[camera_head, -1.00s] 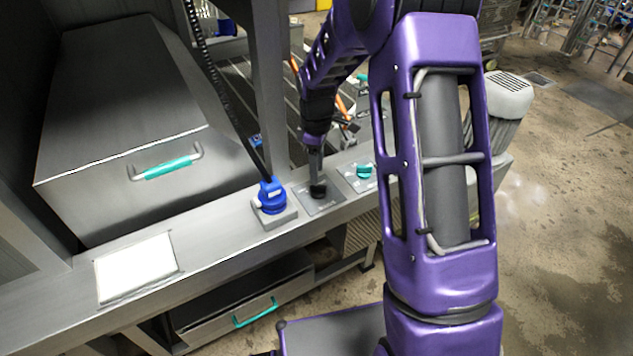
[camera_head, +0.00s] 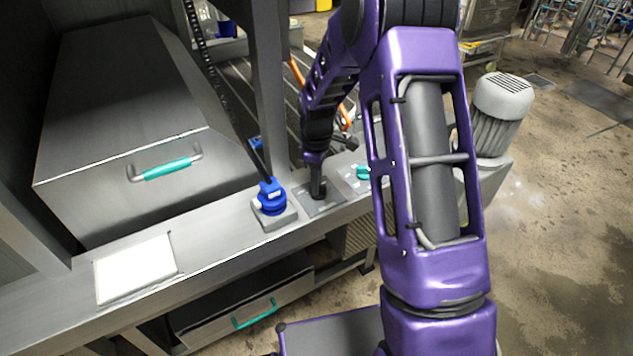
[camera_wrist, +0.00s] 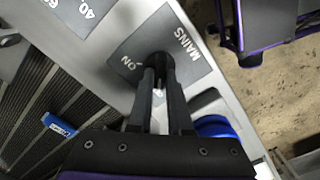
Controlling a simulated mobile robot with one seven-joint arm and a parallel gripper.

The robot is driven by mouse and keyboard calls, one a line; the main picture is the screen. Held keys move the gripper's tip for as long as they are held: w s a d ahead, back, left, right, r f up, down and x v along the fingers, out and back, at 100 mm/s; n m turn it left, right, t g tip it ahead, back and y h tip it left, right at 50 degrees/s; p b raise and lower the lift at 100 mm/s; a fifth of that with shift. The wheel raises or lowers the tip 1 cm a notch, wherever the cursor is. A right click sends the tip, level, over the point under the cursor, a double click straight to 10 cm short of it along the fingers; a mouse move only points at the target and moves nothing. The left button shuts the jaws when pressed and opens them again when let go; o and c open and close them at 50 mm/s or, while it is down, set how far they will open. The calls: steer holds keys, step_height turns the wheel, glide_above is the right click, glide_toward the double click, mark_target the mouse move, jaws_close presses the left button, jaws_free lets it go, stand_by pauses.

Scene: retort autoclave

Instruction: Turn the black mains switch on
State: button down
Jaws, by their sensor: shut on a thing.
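The black mains switch (camera_wrist: 158,62) sits on a grey plate (camera_wrist: 190,75) marked MAINS and ON in the wrist view. My gripper (camera_wrist: 160,78) is shut on the knob, its two fingers on either side of it. In the head view my gripper (camera_head: 318,188) points down onto the switch's plate (camera_head: 328,204) on the grey ledge. The fingers cover much of the knob, so its exact pointing direction is hard to tell.
A teal knob (camera_head: 364,172) on another plate is just right. A lidded box with a teal handle (camera_head: 166,168) is at the left. A white pad (camera_head: 135,268) lies on the ledge.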

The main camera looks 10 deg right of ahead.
steer(key=shift+m, duration=0.4)
steer(key=m, duration=0.3)
steer(key=shift+w+m+b, duration=0.1)
steer(key=shift+m+b, duration=0.2)
steer(key=shift+b, duration=0.1)
steer(key=m, duration=0.4)
steer(key=shift+d+m, duration=0.1)
steer(key=shift+m, duration=0.2)
steer(key=m, duration=0.4)
steer(key=shift+d+m, duration=0.15)
steer(key=shift+m, duration=2.35)
steer(key=shift+d, duration=0.1)
steer(key=c, duration=0.8)
jaws_free()
steer(key=shift+c, duration=0.2)
